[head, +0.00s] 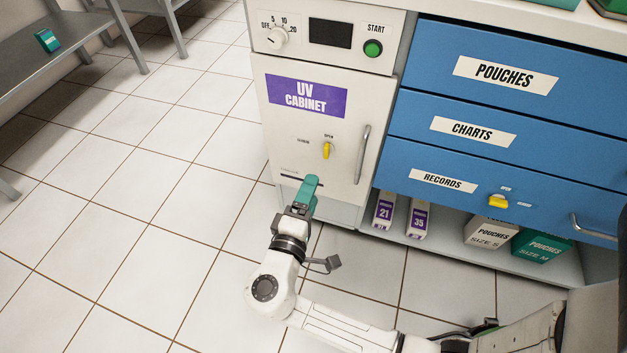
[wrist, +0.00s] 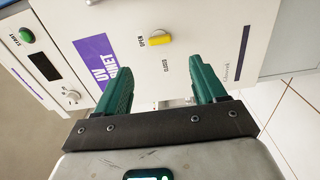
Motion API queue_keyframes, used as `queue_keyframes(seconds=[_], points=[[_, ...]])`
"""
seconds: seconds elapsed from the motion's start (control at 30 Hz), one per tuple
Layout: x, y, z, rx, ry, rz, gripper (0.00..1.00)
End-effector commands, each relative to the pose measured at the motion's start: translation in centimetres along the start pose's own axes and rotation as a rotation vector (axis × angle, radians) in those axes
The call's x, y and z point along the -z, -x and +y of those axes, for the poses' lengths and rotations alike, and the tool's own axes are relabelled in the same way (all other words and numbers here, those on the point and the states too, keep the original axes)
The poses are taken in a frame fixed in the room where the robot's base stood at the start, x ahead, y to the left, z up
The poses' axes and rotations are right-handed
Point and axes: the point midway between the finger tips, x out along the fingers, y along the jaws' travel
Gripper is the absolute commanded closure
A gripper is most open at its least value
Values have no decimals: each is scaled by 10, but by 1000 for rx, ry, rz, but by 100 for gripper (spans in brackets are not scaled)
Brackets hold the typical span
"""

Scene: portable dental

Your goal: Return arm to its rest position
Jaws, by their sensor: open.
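My gripper (head: 312,184) has teal fingers and is in front of the lower part of the white UV cabinet (head: 290,150). In the wrist view my gripper (wrist: 165,85) has its two fingers spread apart with nothing between them. The cabinet's yellow latch (head: 327,151) is just above the fingers in the head view, and it also shows beyond them in the wrist view (wrist: 159,39). The cabinet door looks shut, with a grey handle (head: 362,154) at its right. I cannot tell whether the fingertips touch the door.
Blue drawers (head: 470,120) stand right of the cabinet, with a yellow latch (head: 498,202) on the lowest. A low shelf (head: 470,256) below holds several boxes. A grey bench (head: 88,52) with a small teal box (head: 47,41) is at upper left. The tiled floor (head: 130,200) at left is clear.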

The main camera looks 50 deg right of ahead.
Motion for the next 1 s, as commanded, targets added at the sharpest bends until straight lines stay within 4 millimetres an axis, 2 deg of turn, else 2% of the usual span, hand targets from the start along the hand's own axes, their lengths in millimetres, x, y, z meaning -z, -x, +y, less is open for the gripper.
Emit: queue_keyframes(seconds=[0.67, 0.77, 0.87, 1.0], points=[[0, 2, 0, 0, 0, -1, 30], [-12, -5, -6, 56, -17, -35, 30], [-38, -16, -19, 184, -53, -103, 30], [-80, -24, -48, 446, -128, -215, 30]])
